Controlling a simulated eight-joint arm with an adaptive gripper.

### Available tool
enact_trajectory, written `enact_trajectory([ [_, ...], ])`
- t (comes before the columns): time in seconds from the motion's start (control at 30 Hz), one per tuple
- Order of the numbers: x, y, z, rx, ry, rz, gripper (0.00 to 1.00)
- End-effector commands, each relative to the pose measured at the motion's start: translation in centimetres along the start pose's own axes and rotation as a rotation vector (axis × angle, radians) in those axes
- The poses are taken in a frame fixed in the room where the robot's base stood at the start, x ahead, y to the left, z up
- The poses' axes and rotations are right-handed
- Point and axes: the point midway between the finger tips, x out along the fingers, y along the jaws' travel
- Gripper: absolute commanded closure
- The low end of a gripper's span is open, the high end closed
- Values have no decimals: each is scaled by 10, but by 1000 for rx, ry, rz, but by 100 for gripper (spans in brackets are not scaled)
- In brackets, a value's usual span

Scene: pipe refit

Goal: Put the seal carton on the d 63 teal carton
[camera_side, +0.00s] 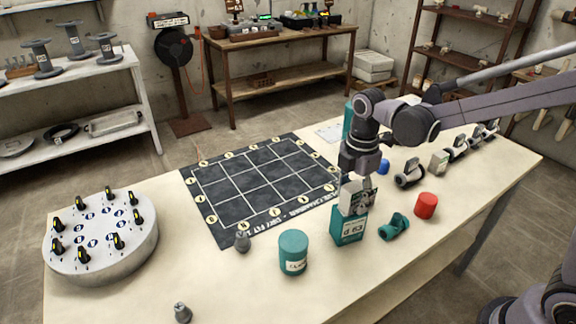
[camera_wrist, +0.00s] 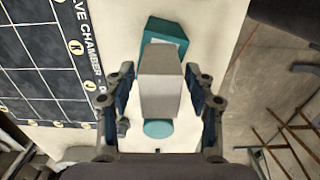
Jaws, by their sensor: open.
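The seal carton (camera_side: 349,199), pale grey-white, appears to rest upright on top of the d 63 teal carton (camera_side: 350,229) in the side view. In the wrist view the pale carton (camera_wrist: 160,85) covers much of the teal carton (camera_wrist: 166,33), whose teal shows beyond its far end and along its right. My gripper (camera_side: 360,192) is directly above, pointing down, its fingers around the seal carton. In the wrist view my gripper (camera_wrist: 160,92) is open, with a gap between each finger and the carton. The contact between the two cartons is partly hidden.
A teal cylinder (camera_side: 293,252) stands left of the cartons. A teal fitting (camera_side: 394,227) and a red cylinder (camera_side: 426,205) lie to the right. A black grid mat (camera_side: 262,180) and a round grey stand (camera_side: 100,250) are farther left. The front table area is mostly clear.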

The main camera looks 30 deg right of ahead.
Motion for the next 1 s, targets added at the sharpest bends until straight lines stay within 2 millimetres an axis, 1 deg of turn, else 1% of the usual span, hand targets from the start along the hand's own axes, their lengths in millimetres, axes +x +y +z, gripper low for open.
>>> enact_trajectory([
  [0.13,-8,0,0,0,0,0,45],
  [0.27,-24,0,0,0,0,0,45],
  [0.6,-81,0,0,0,0,0,45],
  [0.73,-100,0,0,0,0,0,45],
  [0.9,-116,0,0,0,0,0,45],
  [1.0,-121,0,0,3,0,1,45],
])
